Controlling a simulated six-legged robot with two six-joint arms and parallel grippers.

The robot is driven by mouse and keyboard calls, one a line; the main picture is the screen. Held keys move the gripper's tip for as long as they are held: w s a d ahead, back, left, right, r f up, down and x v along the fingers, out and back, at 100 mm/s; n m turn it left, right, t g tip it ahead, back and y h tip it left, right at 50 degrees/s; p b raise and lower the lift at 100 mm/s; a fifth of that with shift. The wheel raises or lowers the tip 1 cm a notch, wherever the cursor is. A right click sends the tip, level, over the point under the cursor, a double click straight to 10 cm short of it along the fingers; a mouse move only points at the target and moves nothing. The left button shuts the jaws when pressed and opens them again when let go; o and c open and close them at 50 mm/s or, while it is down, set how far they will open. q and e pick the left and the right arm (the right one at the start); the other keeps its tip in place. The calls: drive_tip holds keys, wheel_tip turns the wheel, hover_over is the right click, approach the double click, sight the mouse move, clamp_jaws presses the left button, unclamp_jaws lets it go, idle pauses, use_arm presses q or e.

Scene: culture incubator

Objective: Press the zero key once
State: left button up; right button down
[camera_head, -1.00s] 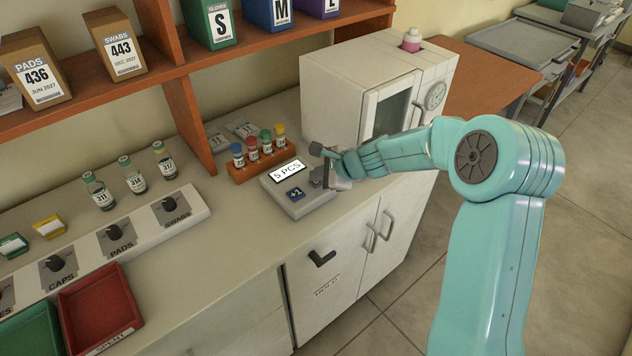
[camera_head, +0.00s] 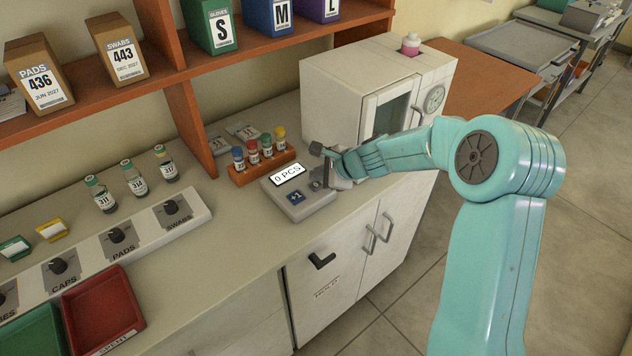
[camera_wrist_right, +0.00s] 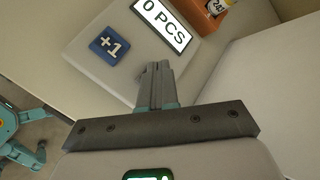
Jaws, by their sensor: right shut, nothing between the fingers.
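The grey-white counter (camera_head: 300,206) sits on the worktop in front of the white incubator. Its tilted display (camera_head: 287,173) reads "0 PCS", also legible in the wrist view (camera_wrist_right: 165,22). A blue "+1" key (camera_head: 296,197) is on its left part, and shows in the wrist view (camera_wrist_right: 109,46). A small grey key (camera_head: 316,184), seemingly the zero key, lies right of it; its label is too small to read. My right gripper (camera_head: 326,170) is shut and empty, its fingertips just above the counter's right part. In the wrist view the fingers hide this key. My left gripper is not in view.
A rack (camera_head: 262,166) with colour-capped vials stands behind the counter. The incubator (camera_head: 345,90) is close behind my right gripper. A row of knobs (camera_head: 120,240), several vials and red and green trays are at left.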

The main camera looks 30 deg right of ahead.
sight(319, 187)
wheel_tip(319, 187, up, 5)
drive_tip(key=p, duration=0.5)
idle(0.4)
idle(0.6)
